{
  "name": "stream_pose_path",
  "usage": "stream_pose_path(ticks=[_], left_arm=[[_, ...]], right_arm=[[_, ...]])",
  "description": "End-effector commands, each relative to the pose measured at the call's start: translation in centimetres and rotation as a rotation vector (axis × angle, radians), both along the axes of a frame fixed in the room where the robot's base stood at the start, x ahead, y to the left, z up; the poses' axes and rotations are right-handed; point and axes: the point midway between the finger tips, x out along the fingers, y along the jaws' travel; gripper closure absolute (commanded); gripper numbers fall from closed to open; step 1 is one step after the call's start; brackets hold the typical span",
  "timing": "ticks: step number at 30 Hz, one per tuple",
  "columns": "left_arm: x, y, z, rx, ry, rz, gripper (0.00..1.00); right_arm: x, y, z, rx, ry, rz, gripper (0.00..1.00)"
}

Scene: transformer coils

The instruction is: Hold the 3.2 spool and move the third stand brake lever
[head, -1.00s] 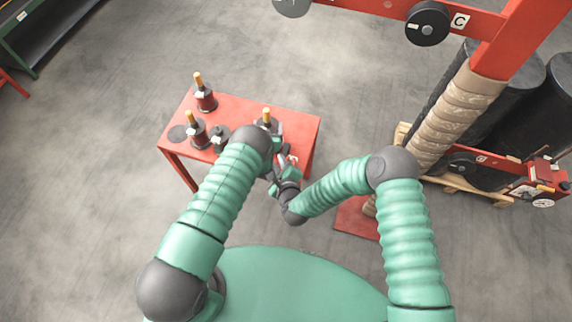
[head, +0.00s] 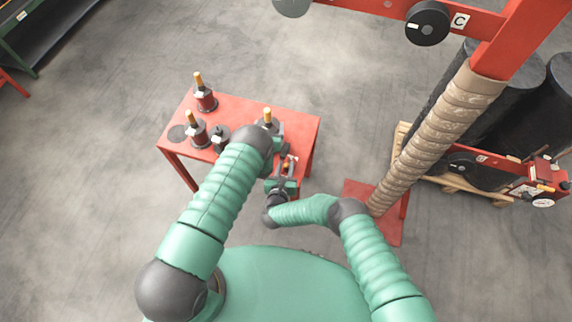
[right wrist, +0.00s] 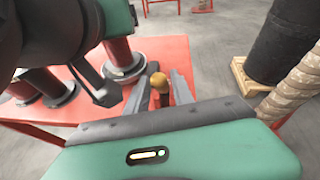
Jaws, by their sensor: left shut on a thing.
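On the red table (head: 295,118), a spool with an orange-yellow top (head: 267,117) stands at the right, largely hidden by my left arm. My left gripper (head: 274,131) is shut on this spool; its label is not readable. In the right wrist view the red spool body (right wrist: 120,52) shows beside a dark left gripper finger. A brake lever with a yellow ball knob (right wrist: 160,79) stands near the table's front right. My right gripper (head: 286,164) is open, its fingers on either side of the knob with small gaps, also seen in the right wrist view (right wrist: 160,90).
A red frame with a wrapped column (head: 440,125) stands at right. Dark drums (head: 510,110) are behind it.

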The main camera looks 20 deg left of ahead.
Motion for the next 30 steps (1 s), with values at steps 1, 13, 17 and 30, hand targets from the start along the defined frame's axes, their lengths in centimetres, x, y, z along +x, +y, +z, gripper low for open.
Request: stream_pose_path(ticks=[1, 13, 17, 30], left_arm=[[-0.19, -0.02, -0.24, -0.001, 0.006, 0.0, 0.67], [-0.2, 0.0, -0.25, 0.0, 0.007, 0.001, 0.67], [-0.2, 0.0, -0.26, 0.0, 0.007, 0.001, 0.67], [-0.2, 0.02, -0.28, 0.0, 0.007, 0.001, 0.67]], right_arm=[[0.41, 0.01, -0.16, -0.001, -0.001, 0.0, 0.71], [0.99, 0.1, -0.33, 0.0, -0.001, 0.001, 0.79], [0.98, 0.1, -0.34, -0.001, -0.001, 0.002, 0.96], [0.95, 0.14, -0.33, -0.001, -0.001, 0.002, 1.0]])
